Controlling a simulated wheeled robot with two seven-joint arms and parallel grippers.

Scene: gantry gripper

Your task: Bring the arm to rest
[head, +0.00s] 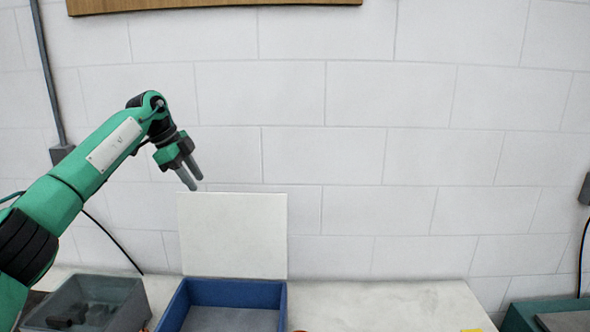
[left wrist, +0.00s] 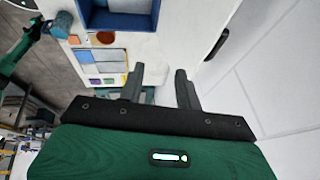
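My left arm comes in from the left in the head view. Its left gripper (head: 194,183) hangs in the air in front of the white wall, above the back of the table. The fingers point down and slightly right. In the left wrist view the two fingers of the left gripper (left wrist: 160,84) stand apart with nothing between them. A green arm enters at the left edge of the left wrist view, its end close to a blue-grey cylinder (left wrist: 62,24). Whether that end grips the cylinder is too small to tell. No right gripper shows in the head view.
A blue tray (head: 284,308) stands on the white table (head: 385,300), before an upright pale panel (head: 232,235). A grey bin (head: 130,308) is left of it. A teal case (head: 522,318) is at right. Coloured patches (left wrist: 102,56) lie on the table. Air around the gripper is clear.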

